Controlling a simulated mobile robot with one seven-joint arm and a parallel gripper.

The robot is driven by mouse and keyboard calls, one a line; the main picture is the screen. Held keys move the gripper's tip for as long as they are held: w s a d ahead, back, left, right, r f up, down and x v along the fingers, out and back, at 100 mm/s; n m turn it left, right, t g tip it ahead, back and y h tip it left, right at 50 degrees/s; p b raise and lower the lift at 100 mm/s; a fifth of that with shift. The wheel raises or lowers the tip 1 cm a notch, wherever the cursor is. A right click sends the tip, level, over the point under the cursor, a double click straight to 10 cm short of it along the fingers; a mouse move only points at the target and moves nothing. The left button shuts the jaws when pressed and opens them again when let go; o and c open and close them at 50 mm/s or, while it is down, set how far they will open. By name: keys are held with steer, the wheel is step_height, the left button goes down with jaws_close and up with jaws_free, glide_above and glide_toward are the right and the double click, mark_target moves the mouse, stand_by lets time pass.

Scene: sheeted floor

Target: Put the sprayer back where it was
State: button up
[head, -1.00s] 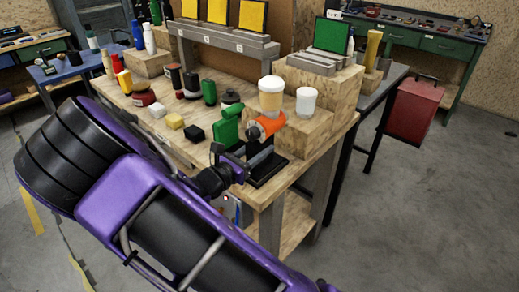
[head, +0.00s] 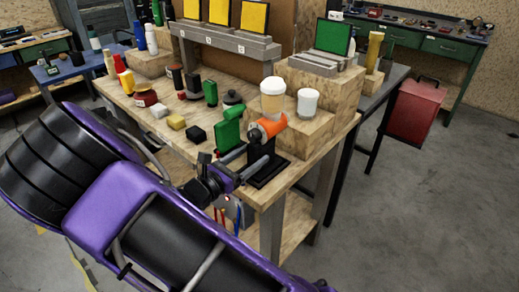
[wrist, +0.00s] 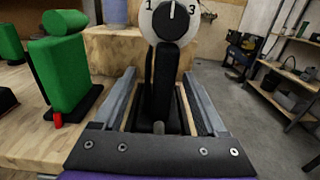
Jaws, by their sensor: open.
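An orange-bodied hand tool with a grey end (head: 268,127), which I take for the sprayer, stands at the front right of the wooden bench, its handle down at a black base (head: 266,171). In the wrist view I see its round dial (wrist: 171,20) with numbers and its black handle (wrist: 161,82). My gripper (head: 252,160) is open, and its two fingers lie on either side of the handle with gaps showing. It also shows in the wrist view (wrist: 160,100). The foot of the handle is partly hidden by the gripper.
A green tool (head: 229,131) on a black base stands close left of my gripper, also in the wrist view (wrist: 62,75). Several small items fill the bench's left.

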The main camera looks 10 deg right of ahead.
steer(key=v, duration=0.8)
steer(key=shift+p, duration=0.3)
steer(key=shift+d, duration=0.1)
